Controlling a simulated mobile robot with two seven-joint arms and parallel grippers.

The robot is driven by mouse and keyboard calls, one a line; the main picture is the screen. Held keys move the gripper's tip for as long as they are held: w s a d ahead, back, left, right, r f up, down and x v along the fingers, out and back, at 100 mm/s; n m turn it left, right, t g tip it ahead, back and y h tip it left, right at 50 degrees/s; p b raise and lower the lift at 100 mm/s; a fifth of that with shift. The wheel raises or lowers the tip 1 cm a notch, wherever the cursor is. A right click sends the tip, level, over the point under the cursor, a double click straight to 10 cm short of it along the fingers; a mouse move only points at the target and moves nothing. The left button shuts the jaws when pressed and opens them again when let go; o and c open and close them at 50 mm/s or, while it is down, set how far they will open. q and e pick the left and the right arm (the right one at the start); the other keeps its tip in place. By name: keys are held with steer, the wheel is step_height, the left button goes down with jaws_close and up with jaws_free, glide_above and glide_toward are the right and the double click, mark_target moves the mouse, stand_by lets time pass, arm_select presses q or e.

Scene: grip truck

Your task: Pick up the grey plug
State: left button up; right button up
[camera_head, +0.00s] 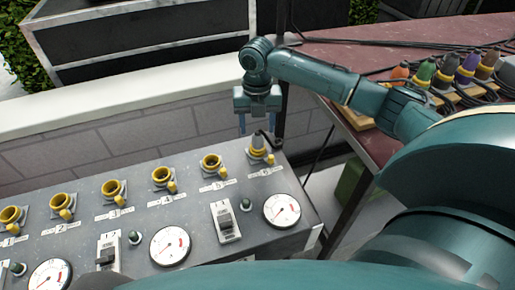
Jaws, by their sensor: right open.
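The grey plug (258,141) stands in the rightmost socket of the grey panel (190,200), with a yellow ring round its lower part. A dark cable leaves its top. My right gripper (257,122) is just above the plug, pointing down, with its blue fingers apart on either side. I see no contact between the fingers and the plug. I cannot identify my left gripper in the view.
Several yellow sockets (162,176) line the panel, left of the plug, with gauges (282,210) and switches (226,221) in front. A reddish table (345,47) at the right holds several coloured plugs (424,72) and black cables. A pale wall ledge (120,95) runs behind the panel.

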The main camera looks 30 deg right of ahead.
mark_target(258, 143)
step_height(258, 143, down, 5)
steer(key=shift+d+f+b, duration=0.1)
steer(key=shift+f+b, duration=0.1)
steer(key=shift+b, duration=0.4)
steer(key=c, duration=1)
